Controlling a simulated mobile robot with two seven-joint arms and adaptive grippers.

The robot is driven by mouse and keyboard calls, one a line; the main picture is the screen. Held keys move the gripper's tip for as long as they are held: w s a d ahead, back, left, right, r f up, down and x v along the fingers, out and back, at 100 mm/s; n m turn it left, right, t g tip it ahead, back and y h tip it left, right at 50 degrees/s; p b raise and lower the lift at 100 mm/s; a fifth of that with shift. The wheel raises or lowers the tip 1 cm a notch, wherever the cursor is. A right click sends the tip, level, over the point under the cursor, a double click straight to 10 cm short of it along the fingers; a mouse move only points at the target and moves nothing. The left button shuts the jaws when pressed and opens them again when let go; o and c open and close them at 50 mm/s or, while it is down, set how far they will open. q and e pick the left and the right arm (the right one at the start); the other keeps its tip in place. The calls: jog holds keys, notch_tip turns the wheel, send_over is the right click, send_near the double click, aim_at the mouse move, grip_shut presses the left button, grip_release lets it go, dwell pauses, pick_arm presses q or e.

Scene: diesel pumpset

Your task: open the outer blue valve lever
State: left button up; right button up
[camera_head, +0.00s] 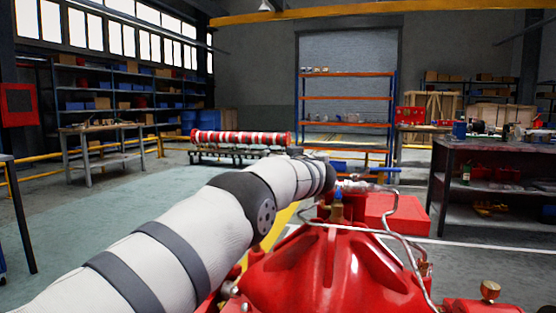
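A small blue valve lever (338,194) sits on a brass fitting (336,211) above the red pump casing (325,265). It looks roughly upright, and its upper end is partly hidden by my wrist. My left arm, white with dark bands, comes in from the lower left and ends just above and left of this lever. My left gripper's fingers cannot be made out; the wrist hides them or they blend with silvery parts beside it. I cannot tell whether the gripper touches the lever. No other blue lever can be clearly made out. My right gripper is not in view.
A thin metal pipe (399,240) curves over the casing's right side. A brass-capped fitting (490,290) stands at the lower right. A red box (393,213) is behind the casing. A workbench (490,150), shelves and a striped red-white cylinder (240,138) stand farther back.

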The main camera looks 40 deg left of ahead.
pick_arm(q)
jog(key=v, duration=1.2)
